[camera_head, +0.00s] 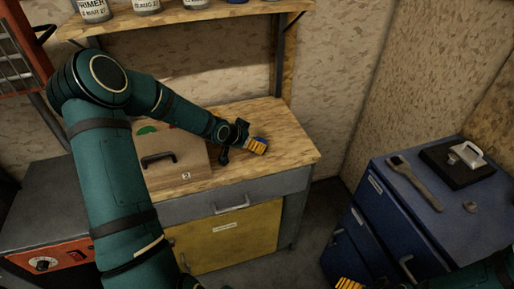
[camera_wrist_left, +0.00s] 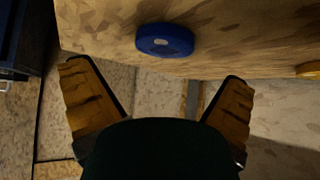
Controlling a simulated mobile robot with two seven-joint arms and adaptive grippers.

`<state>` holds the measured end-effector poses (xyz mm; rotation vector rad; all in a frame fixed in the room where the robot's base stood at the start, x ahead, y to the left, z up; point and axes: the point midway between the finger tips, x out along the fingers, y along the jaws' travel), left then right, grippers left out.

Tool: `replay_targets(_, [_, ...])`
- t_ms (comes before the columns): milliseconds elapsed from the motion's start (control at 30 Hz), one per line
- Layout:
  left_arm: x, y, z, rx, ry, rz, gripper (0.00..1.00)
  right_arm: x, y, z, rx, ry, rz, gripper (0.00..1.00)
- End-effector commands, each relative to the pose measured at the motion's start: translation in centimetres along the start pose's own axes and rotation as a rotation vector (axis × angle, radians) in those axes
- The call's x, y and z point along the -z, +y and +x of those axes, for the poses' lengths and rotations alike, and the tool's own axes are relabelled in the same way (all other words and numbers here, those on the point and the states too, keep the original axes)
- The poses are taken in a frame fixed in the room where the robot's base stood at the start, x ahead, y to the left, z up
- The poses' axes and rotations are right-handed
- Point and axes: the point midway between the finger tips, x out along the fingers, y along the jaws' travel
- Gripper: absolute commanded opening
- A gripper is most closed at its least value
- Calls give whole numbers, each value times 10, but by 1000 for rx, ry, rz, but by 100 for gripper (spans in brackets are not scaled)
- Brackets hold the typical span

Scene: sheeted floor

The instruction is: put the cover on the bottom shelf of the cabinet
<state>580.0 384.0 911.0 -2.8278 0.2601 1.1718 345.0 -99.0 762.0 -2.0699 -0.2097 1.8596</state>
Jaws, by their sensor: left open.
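A round blue disc with a pale centre, possibly the cover, lies on a wooden surface in the left wrist view (camera_wrist_left: 165,40). A small bit of blue shows at my left gripper (camera_head: 258,146) in the head view. In the wrist view my left gripper (camera_wrist_left: 155,100) is open and empty; the disc is beyond its fingertips, apart from them. The workbench cabinet has a shut yellow door (camera_head: 232,240) and a grey drawer. No shelf inside it is visible. My right gripper (camera_head: 348,284) shows only at the bottom edge of the head view.
A wooden case (camera_head: 190,181) with a black handle stands on the bench top (camera_head: 289,150), left of my left gripper. A wall shelf (camera_head: 200,16) with cans hangs above. A blue cabinet (camera_head: 425,220) stands right, with a black case (camera_head: 457,165) on top.

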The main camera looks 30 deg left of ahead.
Motion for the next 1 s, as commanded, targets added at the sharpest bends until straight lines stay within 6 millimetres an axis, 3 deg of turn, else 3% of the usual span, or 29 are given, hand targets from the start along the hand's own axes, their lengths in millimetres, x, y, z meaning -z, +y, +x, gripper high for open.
replay_targets(400, [-5,-4,48,-1,0,0,100,0,6,15,0,2,-2,91])
replay_targets(700, [-4,-5,53,1,0,0,100,0,6,16,0,3,-2,91])
replay_targets(733, [-4,-5,53,1,0,0,96,0,6,16,0,3,-2,91])
replay_targets(767, [-4,-5,53,1,0,0,86,0,6,16,0,3,-2,91])
replay_targets(933, [-4,-5,53,1,0,0,26,0,6,16,0,3,-2,91])
replay_targets(1000, [-3,-5,52,1,1,0,25,0,6,16,0,3,-2,91])
